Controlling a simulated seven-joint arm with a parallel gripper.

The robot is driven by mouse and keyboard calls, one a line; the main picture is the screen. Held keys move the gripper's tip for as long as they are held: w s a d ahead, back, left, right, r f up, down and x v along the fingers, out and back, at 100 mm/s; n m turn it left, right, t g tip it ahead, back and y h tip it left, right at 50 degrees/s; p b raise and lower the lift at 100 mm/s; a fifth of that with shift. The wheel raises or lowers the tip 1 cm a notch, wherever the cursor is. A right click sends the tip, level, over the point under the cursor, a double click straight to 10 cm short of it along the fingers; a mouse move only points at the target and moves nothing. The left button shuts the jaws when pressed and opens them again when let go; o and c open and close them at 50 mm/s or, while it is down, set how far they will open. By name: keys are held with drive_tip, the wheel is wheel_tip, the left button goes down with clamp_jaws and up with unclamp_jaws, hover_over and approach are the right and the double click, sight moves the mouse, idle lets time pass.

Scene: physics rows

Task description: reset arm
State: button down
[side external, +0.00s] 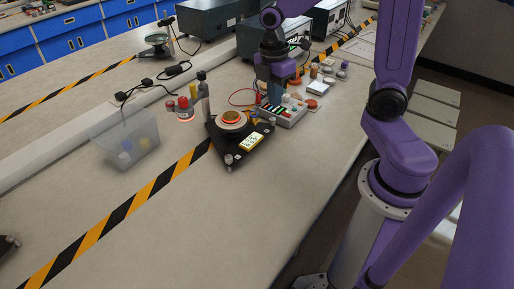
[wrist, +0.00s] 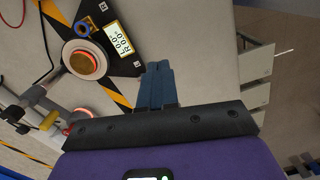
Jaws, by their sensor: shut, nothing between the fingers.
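My gripper (side external: 274,92) is shut with nothing between its fingers. In the side external view it points down above the grey box with buttons (side external: 284,112); I cannot tell whether its tips touch that box. In the wrist view the closed blue fingers (wrist: 157,86) stand together in front of the bare table. My purple arm reaches in from the right of the side external view.
A black triangular device (side external: 238,150) with a glowing orange disc and a display stands nearby; the wrist view shows it too (wrist: 125,68). A clear bin (side external: 126,146) stands left. Bottles (side external: 203,98) and small items crowd around. The front table is clear.

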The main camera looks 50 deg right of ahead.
drive_tip(key=s+a+m, duration=0.1)
drive_tip(key=s+a, duration=0.1)
drive_tip(key=s, duration=0.4)
drive_tip(key=s+a+m, duration=0.1)
drive_tip(key=s+a, duration=0.2)
drive_tip(key=s, duration=0.3)
drive_tip(key=s+a+r, duration=0.1)
drive_tip(key=s+a, duration=0.2)
drive_tip(key=s, duration=0.3)
drive_tip(key=shift+m+t+y, duration=0.3)
drive_tip(key=shift+m+y, duration=0.1)
